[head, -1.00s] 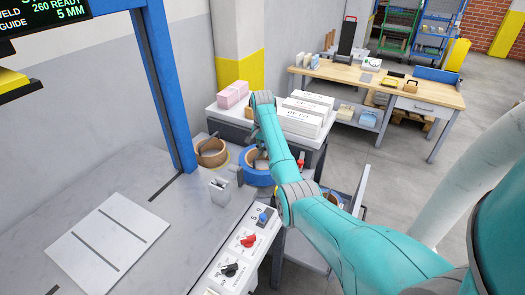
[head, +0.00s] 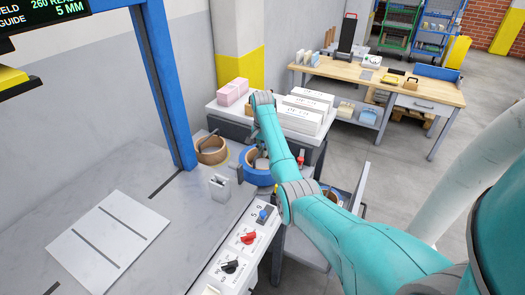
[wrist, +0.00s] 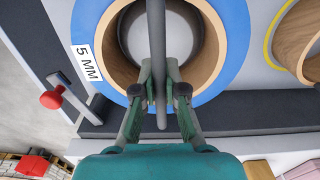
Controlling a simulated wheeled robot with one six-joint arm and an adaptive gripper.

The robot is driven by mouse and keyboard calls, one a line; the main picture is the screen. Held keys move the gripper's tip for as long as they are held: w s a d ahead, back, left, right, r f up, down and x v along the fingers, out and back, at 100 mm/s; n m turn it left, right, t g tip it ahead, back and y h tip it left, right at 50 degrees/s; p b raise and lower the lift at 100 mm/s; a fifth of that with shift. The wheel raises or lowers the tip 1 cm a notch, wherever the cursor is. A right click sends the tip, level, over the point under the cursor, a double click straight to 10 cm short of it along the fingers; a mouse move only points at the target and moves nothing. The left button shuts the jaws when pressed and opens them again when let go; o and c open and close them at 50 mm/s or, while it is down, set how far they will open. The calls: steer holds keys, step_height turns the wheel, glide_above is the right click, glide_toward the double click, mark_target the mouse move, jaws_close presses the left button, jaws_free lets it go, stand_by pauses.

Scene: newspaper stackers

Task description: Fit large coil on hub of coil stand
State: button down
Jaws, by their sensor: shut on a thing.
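A large blue coil (head: 248,177) with a brown core lies flat on the grey stand surface at the middle of the head view. In the wrist view the blue coil (wrist: 232,45) fills the top, with a "5 MM" label on its left side. A thin grey bar (wrist: 156,30) crosses in front of its round opening. My gripper (wrist: 163,92) is shut on this bar, at the lower rim of the coil. The opening shows a pale round surface inside; I cannot tell whether it is the hub. In the head view my arm hides part of the coil.
A brown coil (head: 211,158) lies just left of the blue one, close by. A red-knobbed lever (wrist: 52,99) stands left of the blue coil in the wrist view. A small metal block (head: 219,188), a control panel (head: 242,240) and a blue post (head: 168,90) are near.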

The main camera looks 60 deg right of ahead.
steer(key=shift+f, duration=0.95)
stand_by(0.6)
steer(key=c, duration=1.2)
jaws_free()
steer(key=shift+o, duration=0.2)
steer(key=shift+f, duration=0.2)
steer(key=shift+r, duration=3.85)
